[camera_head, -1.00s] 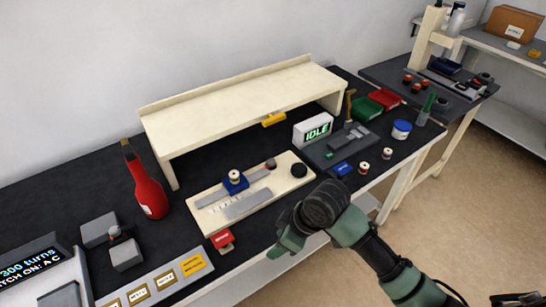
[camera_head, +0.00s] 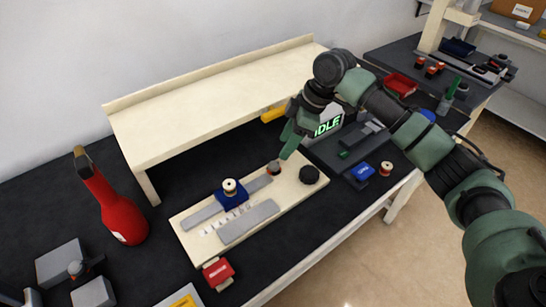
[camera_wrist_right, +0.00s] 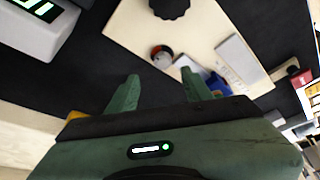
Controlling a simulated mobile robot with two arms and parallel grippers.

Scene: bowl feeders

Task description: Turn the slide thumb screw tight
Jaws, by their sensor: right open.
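A cream board (camera_head: 190,245) lies on the dark bench with a grey slide rail (camera_head: 205,214) on it. A blue slide block (camera_head: 236,200) sits on the rail with a pale, copper-edged knob (camera_head: 229,187) on top. A small grey knob with a red mark (camera_head: 273,167) stands at the rail's right end; it also shows in the right wrist view (camera_wrist_right: 161,57). A black lobed knob (camera_head: 310,175) stands on the board's right. I cannot tell for certain which is the thumb screw. My right gripper (camera_wrist_right: 160,78) is open and empty, above and short of the grey-red knob.
A cream shelf (camera_head: 215,100) stands behind the board. An IDLE display (camera_head: 328,125) is right of my right gripper. A red bottle (camera_head: 118,215) stands left, a red block (camera_head: 218,271) at the board's front. A grey bar (camera_head: 248,222) lies on the board.

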